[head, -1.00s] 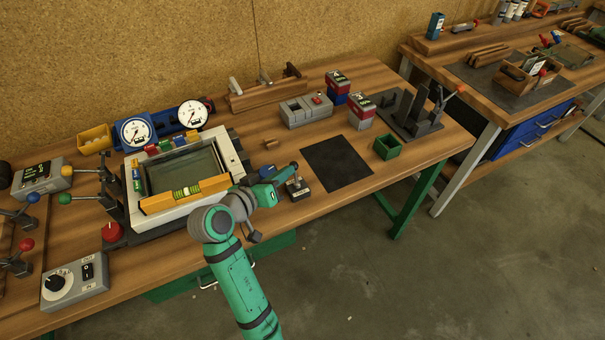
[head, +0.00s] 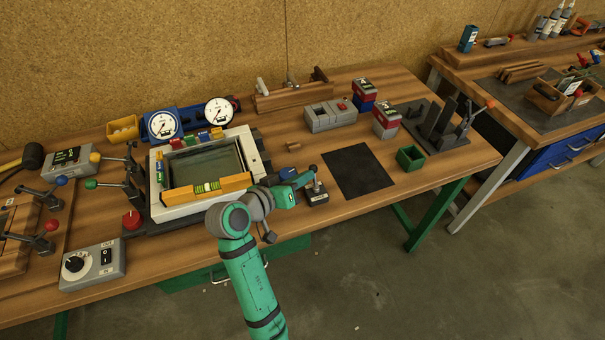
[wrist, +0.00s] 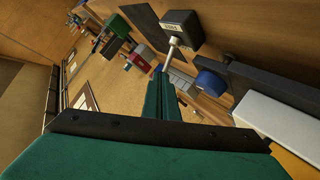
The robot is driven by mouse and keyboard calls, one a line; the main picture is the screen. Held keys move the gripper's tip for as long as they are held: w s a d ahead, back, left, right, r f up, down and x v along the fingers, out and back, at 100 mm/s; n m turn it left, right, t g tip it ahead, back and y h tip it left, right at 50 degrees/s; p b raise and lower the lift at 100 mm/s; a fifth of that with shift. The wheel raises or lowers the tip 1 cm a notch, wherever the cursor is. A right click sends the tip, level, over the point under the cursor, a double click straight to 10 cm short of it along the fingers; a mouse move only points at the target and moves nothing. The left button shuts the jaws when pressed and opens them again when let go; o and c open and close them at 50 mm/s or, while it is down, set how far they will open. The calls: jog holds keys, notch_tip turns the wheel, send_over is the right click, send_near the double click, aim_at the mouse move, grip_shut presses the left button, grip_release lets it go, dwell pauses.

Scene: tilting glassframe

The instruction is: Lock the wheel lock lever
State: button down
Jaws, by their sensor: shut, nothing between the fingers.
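A small lever (head: 313,169) with a dark knob stands on a black block (head: 317,196) at the table's front edge, right of the white tilting frame (head: 256,150). I cannot read which lever is the wheel lock. My gripper (head: 303,181) is shut and empty, right beside this lever. In the wrist view the shut fingertips (wrist: 161,76) lie at the pale lever rod (wrist: 172,48), which rises from the labelled block (wrist: 183,28). Contact cannot be told, and the knob is hidden there. A blue round part (wrist: 207,82) lies to the right of the fingers.
Several ball-topped levers stand left of the frame, with a red knob (head: 132,220) and a switch box (head: 92,265). A black mat (head: 360,172) and a green bin (head: 410,158) lie to the right. The mat is clear.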

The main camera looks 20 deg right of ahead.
jog(key=v, duration=1.4)
jog(key=shift+r, duration=0.4)
